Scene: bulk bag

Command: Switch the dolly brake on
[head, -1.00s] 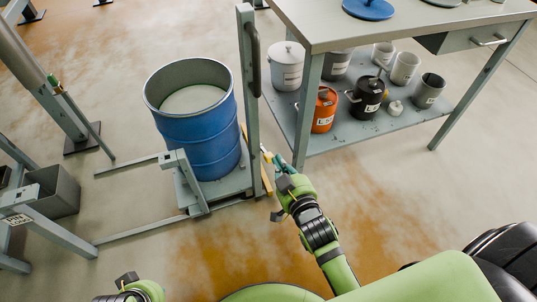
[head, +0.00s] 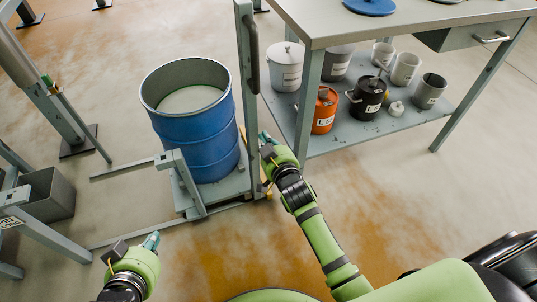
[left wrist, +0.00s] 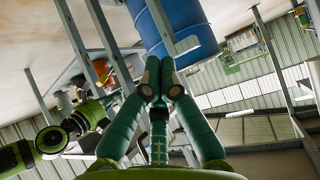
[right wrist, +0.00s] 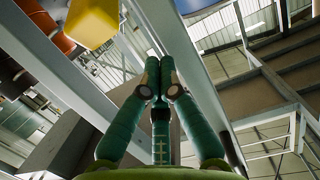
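The dolly (head: 235,184) is a low grey platform with an upright grey post and a black handle (head: 254,62) at its right side. A blue drum (head: 198,145) stands on it. A yellow part shows low beside the post (head: 267,186), partly hidden by my right arm; a yellow block (right wrist: 93,22) is close in the right wrist view. I cannot tell whether either is the brake. My right gripper (head: 264,138) is beside the post, fingers together and empty. My left gripper (head: 151,240) is in front of the dolly, fingers together and empty.
A grey workbench (head: 400,22) stands at the right, its lower shelf (head: 345,138) holding several pots and mugs. One bench leg (head: 308,105) is close to my right gripper. A grey bin (head: 50,195) and frame stand at the left. The floor in front is clear.

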